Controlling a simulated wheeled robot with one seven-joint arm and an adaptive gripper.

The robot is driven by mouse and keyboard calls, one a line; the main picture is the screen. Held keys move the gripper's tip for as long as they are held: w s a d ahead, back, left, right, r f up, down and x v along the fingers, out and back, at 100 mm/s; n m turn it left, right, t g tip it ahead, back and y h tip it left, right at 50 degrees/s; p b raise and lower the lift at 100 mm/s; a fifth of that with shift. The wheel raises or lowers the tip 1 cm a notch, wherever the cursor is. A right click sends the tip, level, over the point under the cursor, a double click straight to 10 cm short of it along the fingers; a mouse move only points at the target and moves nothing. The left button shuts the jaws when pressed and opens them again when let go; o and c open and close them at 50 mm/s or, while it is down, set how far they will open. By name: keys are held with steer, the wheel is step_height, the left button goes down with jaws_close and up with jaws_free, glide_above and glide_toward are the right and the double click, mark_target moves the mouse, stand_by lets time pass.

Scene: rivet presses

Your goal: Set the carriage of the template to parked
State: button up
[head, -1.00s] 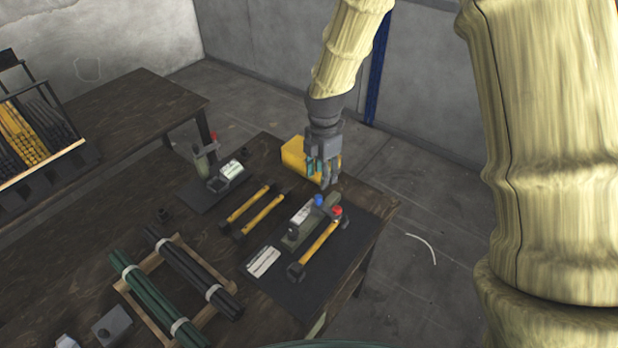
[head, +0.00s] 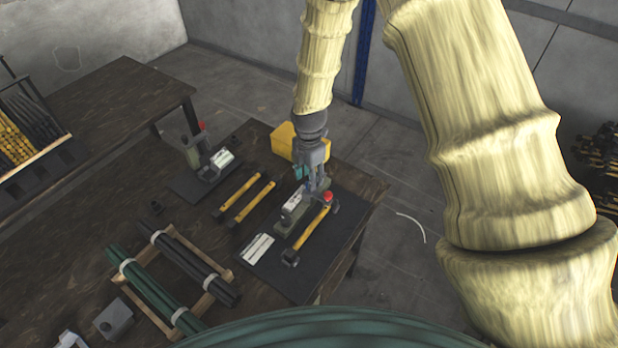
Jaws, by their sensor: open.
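One press (head: 293,213) stands on the dark mat at the right, with a grey-green body and a white label on top. A yellow bar (head: 308,236) lies along its side, with a red knob (head: 327,196) near the far end. My gripper (head: 314,188) is open and points down over the far end of this press, where it hides a blue knob. Whether the fingers touch the knob cannot be told. A second press (head: 194,152) stands farther left with an upright part, a red knob and a white label. I cannot tell which press is the template, or its carriage's setting.
Two loose yellow bars (head: 245,199) lie between the presses. A yellow box (head: 283,139) stands behind my gripper. A white plate (head: 257,248) lies on the right mat (head: 284,277). Green and dark rods lie on a wooden rack (head: 219,283) in front.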

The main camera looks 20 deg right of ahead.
steer(key=shift+f, duration=1.05)
steer(key=shift+c, duration=0.3)
jaws_close()
